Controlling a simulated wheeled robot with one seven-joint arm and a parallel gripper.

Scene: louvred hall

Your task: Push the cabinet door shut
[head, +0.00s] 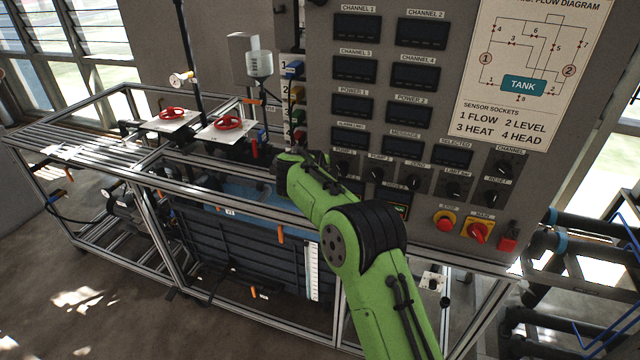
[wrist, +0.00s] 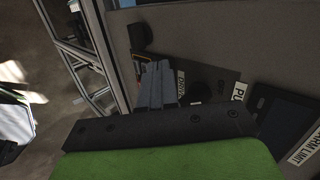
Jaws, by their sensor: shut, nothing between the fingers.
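The grey cabinet (head: 430,60) stands on the right in the head view, its front covered with displays, knobs and switches. I cannot tell which part is its door or how far open it stands. My green arm reaches up to the lower left of this front, and its own links hide the fingers there. In the wrist view my gripper (wrist: 157,72) is shut and empty, its grey fingers in front of a grey panel face (wrist: 200,38) with black knobs and labels. Whether the fingertips touch the panel cannot be told.
A metal frame rig (head: 150,185) with red handwheels (head: 228,123) and a dark tank (head: 235,245) stands left of the cabinet. Dark pipes (head: 590,235) run at the right. Bare floor (head: 75,300) shows at lower left.

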